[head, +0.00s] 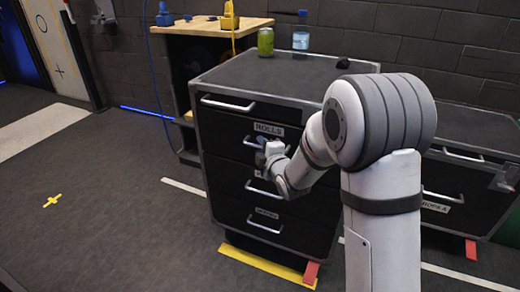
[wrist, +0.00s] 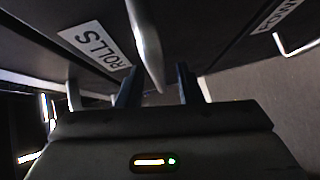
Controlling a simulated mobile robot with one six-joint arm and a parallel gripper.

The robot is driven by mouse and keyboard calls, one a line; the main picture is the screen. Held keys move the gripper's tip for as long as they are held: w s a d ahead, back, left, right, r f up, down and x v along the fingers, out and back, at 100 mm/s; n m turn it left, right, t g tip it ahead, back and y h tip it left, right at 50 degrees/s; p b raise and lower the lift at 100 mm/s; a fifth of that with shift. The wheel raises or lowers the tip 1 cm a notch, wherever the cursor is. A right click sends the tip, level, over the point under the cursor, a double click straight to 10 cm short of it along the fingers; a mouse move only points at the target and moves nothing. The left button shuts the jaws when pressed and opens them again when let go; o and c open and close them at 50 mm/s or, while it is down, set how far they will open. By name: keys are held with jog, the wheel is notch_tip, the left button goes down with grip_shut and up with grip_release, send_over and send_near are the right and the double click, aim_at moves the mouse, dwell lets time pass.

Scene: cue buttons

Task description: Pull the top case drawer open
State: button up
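The black case (head: 215,160) has several drawers, all looking shut. The top drawer's pale bar handle (head: 228,104) is clear of my gripper. A white ROLLS label (head: 269,130) sits below and right of it; it also shows in the wrist view (wrist: 95,45). My gripper (head: 262,150) is at the case front, just below this label, lower than the top handle. In the wrist view my gripper (wrist: 157,87) has its fingers apart, with a pale handle bar (wrist: 148,45) running between them and gaps on both sides. The arm hides part of the front.
A green can (head: 265,41), a clear blue-topped bottle (head: 301,37) and a small dark object (head: 343,63) stand on the case. Another drawer unit (head: 470,180) is at right. A wooden-topped bench (head: 215,24) is behind. The floor at left is open.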

jog(key=shift+w+a+f, duration=0.1)
jog(key=shift+w, duration=0.1)
grip_shut()
dwell(0.6)
